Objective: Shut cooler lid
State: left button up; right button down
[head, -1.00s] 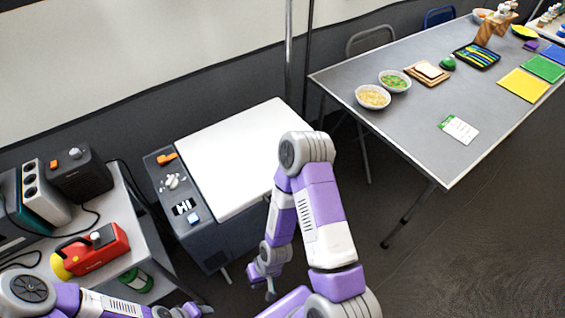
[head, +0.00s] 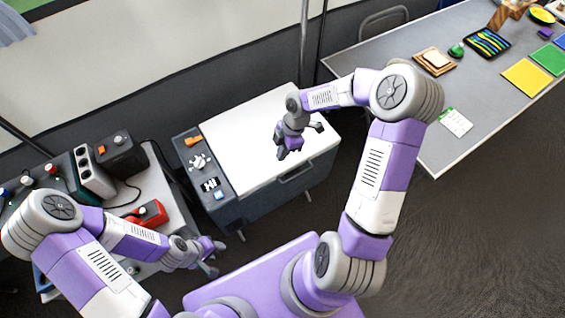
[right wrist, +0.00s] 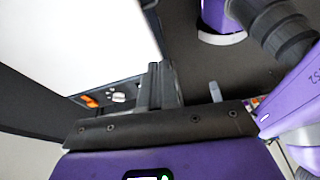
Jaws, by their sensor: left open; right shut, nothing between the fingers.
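The cooler (head: 262,204) is a dark grey box with a handle on its front. Its white lid (head: 240,135) lies flat across the top and looks shut. The lid also shows as a white surface in the right wrist view (right wrist: 80,40). My right gripper (head: 283,151) is shut and empty over the lid's front part; I cannot tell whether it touches the lid. Its fingers show dark beside the lid in the right wrist view. My left gripper (head: 215,258) is open and empty, low in front of the side table, apart from the cooler.
A side panel with an orange latch (head: 193,141) and knobs adjoins the lid's left edge. A side table (head: 165,190) with a red device (head: 150,213) and dark boxes stands left. A long grey table (head: 440,105) stands right. The floor between is clear.

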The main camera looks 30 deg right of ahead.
pick_arm(q)
jog(key=shift+f+b, duration=1.25)
jog(key=shift+b, duration=0.2)
pick_arm(e)
jog(key=shift+n+h, duration=0.3)
jog(key=shift+n, duration=0.5)
jog(key=shift+d+f+x, duration=0.1)
jog(key=shift+d+x, duration=0.35)
jog(key=shift+x, duration=1.35)
jog(key=shift+d+f+x, duration=0.15)
jog(key=shift+d+x, duration=0.25)
jog(key=shift+x, duration=1.35)
jog(key=shift+d+f+x, duration=0.1)
jog(key=shift+d+x, duration=0.35)
jog(key=shift+x, duration=1.35)
